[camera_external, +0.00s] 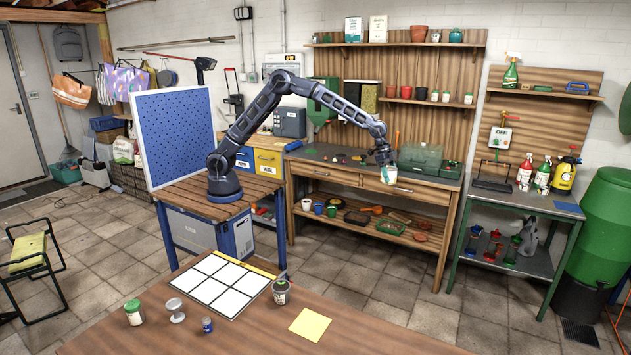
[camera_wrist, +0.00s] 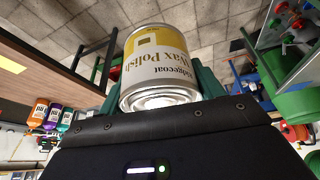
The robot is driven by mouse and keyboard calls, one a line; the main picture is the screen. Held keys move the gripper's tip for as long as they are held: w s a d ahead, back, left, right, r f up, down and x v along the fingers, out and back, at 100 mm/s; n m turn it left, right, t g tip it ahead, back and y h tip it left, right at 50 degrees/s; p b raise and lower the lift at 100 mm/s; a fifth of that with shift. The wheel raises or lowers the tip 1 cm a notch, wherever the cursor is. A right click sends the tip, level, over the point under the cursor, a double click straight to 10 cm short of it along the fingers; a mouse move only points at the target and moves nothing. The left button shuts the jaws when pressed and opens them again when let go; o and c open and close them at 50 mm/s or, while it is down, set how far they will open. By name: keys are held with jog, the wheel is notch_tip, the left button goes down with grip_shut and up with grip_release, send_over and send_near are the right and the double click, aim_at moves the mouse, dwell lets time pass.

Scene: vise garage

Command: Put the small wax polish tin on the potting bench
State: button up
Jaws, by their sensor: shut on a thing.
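The small wax polish tin (camera_external: 389,176) is in my gripper (camera_external: 387,164). In the wrist view, the tin (camera_wrist: 158,65) has a white and yellow label with upside-down "Wax Polish" lettering and a silvery rim. The green fingers of my gripper (camera_wrist: 160,88) are shut on its two sides. The potting bench (camera_external: 340,177) is the wooden bench against the back wall, with a dark worktop and a lower shelf.
Small items lie on the worktop's left and middle. Pots and tools fill the lower shelf (camera_external: 375,222). A metal side table (camera_external: 530,200) with spray bottles (camera_external: 543,173) stands to the right.

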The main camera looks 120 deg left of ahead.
jog(key=s+a+n+y, duration=0.15)
jog(key=s+a, duration=0.35)
jog(key=a, duration=0.9)
jog(key=s+a+n, duration=0.3)
jog(key=s+a, duration=0.1)
jog(key=a, duration=1)
jog(key=s+a+n+y, duration=0.15)
jog(key=s+a, duration=0.35)
jog(key=a, duration=0.9)
jog(key=s+a+r+n+g+y, duration=0.15)
jog(key=s+a+n, duration=0.55)
jog(key=s+a, duration=2.55)
jog(key=shift+y, duration=0.25)
jog(key=f, duration=1.9)
jog(key=shift+s+d+f, duration=0.3)
jog(key=shift+s+d, duration=0.05)
jog(key=shift+d, duration=0.05)
jog(key=o, duration=1.2)
jog(key=shift+f, duration=0.1)
jog(key=v, duration=1.2)
